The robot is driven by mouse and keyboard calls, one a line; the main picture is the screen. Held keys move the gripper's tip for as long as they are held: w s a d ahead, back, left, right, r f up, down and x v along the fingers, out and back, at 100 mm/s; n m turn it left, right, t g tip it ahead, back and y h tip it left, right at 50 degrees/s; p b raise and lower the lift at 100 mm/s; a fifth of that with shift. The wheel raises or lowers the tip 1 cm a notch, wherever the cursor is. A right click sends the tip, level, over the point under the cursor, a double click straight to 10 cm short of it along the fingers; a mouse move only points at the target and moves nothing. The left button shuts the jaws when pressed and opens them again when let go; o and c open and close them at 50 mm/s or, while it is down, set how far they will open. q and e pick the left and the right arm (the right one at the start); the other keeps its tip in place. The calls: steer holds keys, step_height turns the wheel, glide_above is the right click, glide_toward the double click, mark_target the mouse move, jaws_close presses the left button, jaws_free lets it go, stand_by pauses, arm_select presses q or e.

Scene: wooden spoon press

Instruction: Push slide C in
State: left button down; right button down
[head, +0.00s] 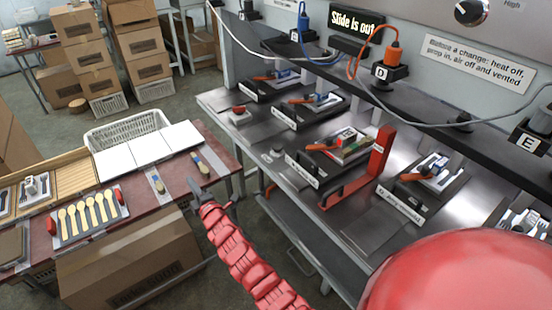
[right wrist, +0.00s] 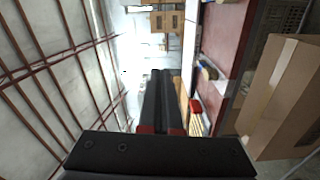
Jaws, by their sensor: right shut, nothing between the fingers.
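My right gripper (head: 194,186) is at the end of the red arm, over the gap between the red-topped table and the metal bench. It is shut and empty, well left of the slides. In the right wrist view its dark fingers (right wrist: 163,85) lie together. Several dark slide units sit on the metal bench (head: 345,232). One unit (head: 335,152) holds a small red and green block beside a red upright frame (head: 372,165). A sign (head: 353,24) above reads "Slide is out". I cannot read a letter C, so I cannot tell which slide is C. My left gripper is not in view.
Lettered sockets D (head: 381,73) and E (head: 528,142) line the black shelf, with cables. The red-topped table (head: 140,205) holds wooden spoons (head: 87,213), white sheets (head: 150,150) and brushes (head: 202,165). A cardboard box (head: 130,265) stands below it.

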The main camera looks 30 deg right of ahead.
steer(key=w+d+r+n+g+h+p, duration=0.25)
steer(key=d+g+h, duration=0.6)
steer(key=d, duration=0.45)
steer(key=s+d+r+m+g+h+p, duration=0.1)
steer(key=s+d+r+g, duration=0.25)
steer(key=s, duration=0.35)
steer(key=s+d+r+g+h+p, duration=0.1)
steer(key=s+d+r+g, duration=0.15)
steer(key=s+g, duration=0.3)
steer(key=p+x, duration=0.1)
steer(key=x, duration=0.2)
steer(key=d+r+x, duration=0.1)
steer(key=x, duration=0.2)
steer(key=p+x, duration=0.1)
steer(key=x, duration=0.3)
steer(key=shift+d+r+p, duration=0.1)
steer(key=shift+d+p, duration=0.2)
steer(key=shift+d, duration=0.8)
